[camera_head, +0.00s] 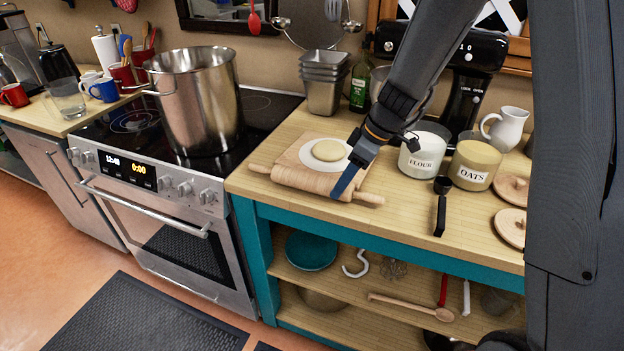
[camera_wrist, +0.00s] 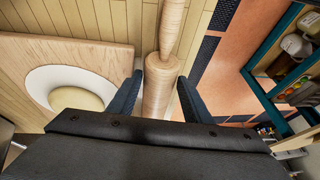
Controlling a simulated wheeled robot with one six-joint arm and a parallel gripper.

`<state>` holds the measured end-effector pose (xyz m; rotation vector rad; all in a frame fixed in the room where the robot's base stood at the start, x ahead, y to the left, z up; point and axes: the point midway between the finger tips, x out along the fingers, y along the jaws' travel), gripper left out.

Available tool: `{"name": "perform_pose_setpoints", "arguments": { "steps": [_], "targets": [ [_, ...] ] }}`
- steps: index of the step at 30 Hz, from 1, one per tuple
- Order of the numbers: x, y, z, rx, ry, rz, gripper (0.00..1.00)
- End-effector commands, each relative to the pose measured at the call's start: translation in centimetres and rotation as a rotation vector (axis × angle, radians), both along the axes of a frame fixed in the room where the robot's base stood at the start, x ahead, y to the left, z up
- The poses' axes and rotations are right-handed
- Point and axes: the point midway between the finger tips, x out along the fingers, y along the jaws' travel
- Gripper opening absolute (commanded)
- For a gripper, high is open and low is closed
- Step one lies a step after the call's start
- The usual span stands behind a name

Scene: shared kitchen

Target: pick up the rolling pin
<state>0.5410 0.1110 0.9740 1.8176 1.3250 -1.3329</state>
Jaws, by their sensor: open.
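The wooden rolling pin (camera_head: 312,181) lies near the front edge of the wooden counter, in front of a board with dough. My gripper (camera_head: 352,172) is at the right part of its barrel, near the right handle. In the wrist view, the rolling pin (camera_wrist: 160,86) runs between the two dark fingers of my gripper (camera_wrist: 160,92), with a gap visible on each side. The gripper is open. The lower part of the barrel is hidden behind the gripper body in the wrist view.
A board (camera_head: 291,156) with a white plate and dough (camera_head: 328,150) lies just behind the pin. The flour jar (camera_head: 424,152), oats jar (camera_head: 473,166) and a black-handled tool (camera_head: 440,207) stand or lie to the right. A stove with a large pot (camera_head: 196,105) is at left.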

Motion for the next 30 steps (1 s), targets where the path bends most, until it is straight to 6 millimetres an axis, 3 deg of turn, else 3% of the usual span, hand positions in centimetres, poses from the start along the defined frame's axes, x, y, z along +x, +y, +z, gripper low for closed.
{"name": "perform_pose_setpoints", "arguments": {
  "steps": [11, 16, 17, 25, 30],
  "targets": [
    [0.1, 0.3, -0.7, -0.001, 0.0, 0.0, 0.43],
    [0.1, 0.3, -0.7, -0.001, 0.0, 0.0, 0.15],
    [0.1, 0.3, -0.7, -0.001, -0.002, -0.001, 0.13],
    [0.1, 0.3, -0.3, 0.0, -0.003, 0.0, 0.13],
    [0.2, 0.3, 1.5, 0.0, -0.007, 0.0, 0.13]
  ]
}}
